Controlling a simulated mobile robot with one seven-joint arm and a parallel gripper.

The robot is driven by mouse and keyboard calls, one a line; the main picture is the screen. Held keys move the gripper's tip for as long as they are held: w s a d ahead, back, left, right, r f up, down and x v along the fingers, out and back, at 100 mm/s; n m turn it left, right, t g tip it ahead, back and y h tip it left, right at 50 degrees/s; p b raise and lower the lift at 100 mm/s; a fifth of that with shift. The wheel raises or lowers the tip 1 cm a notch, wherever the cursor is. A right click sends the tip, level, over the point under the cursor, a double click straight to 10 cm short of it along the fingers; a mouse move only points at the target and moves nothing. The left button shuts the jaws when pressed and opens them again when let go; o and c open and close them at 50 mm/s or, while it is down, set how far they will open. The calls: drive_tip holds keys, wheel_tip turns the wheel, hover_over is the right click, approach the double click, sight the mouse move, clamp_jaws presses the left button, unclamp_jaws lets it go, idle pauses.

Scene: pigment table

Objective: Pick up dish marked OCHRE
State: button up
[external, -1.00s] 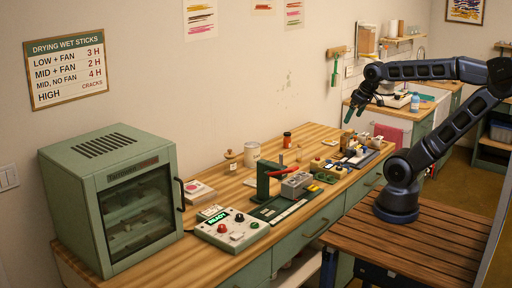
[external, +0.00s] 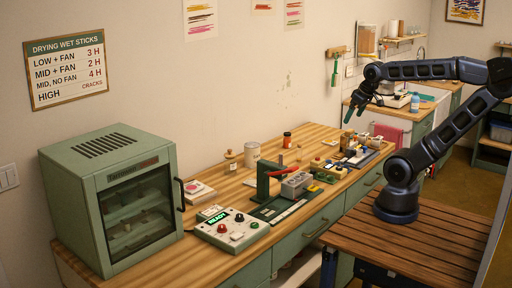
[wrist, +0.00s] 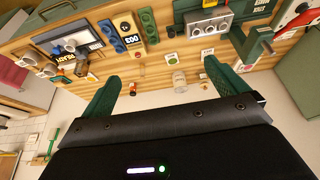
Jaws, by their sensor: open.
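My gripper (external: 355,112) is open and empty, held in the air above the far end of the bench. In the wrist view, its two green fingers are wide apart (wrist: 160,70), with the bench top beyond them. I cannot make out the word OCHRE on anything. Several small pale round pieces (wrist: 48,70) are at the left of the wrist view, near a dark tray (wrist: 62,35), but their marks are unreadable. Two small labelled items, one with a green mark (wrist: 171,58), lie on the wood. I cannot tell which item is the OCHRE dish.
The green drying cabinet (external: 115,195) stands at the near end of the bench. A control box (external: 232,230) and a green press with a red lever (external: 265,180) sit mid-bench. A pale jar (wrist: 179,80) and a red-brown jar (wrist: 132,88) stand near the wall.

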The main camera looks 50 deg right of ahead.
drive_tip(key=w+d+m, duration=0.4)
drive_tip(key=w+d, duration=0.2)
drive_tip(key=w, duration=0.5)
drive_tip(key=m+g+h, duration=0.4)
drive_tip(key=m+g, duration=0.1)
drive_tip(key=m, duration=1)
hover_over(330, 141)
drive_tip(key=a, duration=0.4)
drive_tip(key=f, duration=2.8)
drive_tip(key=shift+s+d+f, duration=0.1)
drive_tip(key=shift+d+f, duration=0.05)
drive_tip(key=shift+d, duration=0.1)
drive_tip(key=shift+h, duration=0.3)
drive_tip(key=shift+d+x, duration=0.25)
drive_tip(key=shift+x, duration=2.4)
drive_tip(key=c, duration=1.1)
